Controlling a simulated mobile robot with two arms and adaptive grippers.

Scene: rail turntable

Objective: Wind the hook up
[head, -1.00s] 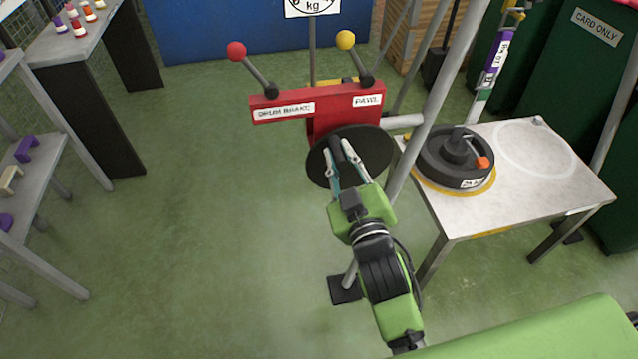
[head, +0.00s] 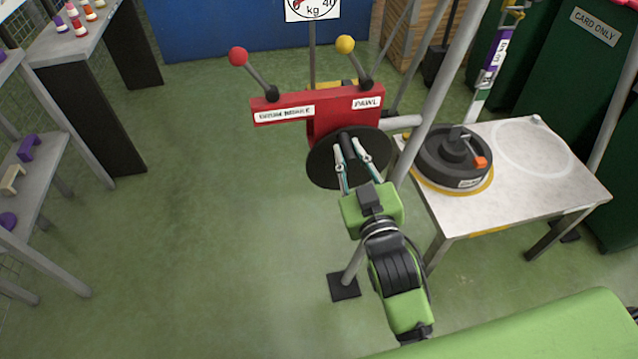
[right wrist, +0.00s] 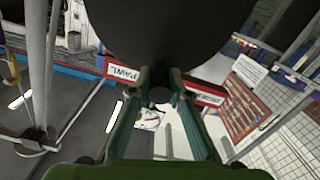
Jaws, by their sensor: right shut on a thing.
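A red winch head (head: 330,105) carries a drum brake lever with a red knob (head: 238,57) and a pawl lever with a yellow knob (head: 345,44). Both levers slant up to the left. Below is a round black disc (head: 322,168) with a dark crank handle (head: 347,139). My right gripper (head: 351,152) is shut on this handle in front of the disc. In the right wrist view, the fingers (right wrist: 160,84) reach under the large dark disc (right wrist: 165,35). A yellow hook-like piece (head: 515,12) shows at the top right. My left gripper is not in view.
A light table (head: 545,180) at the right holds a black weight (head: 453,158) with an orange piece. A slanted grey post (head: 438,90) stands between winch and table. Shelves (head: 35,200) are at the left. The green floor left of the winch is clear.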

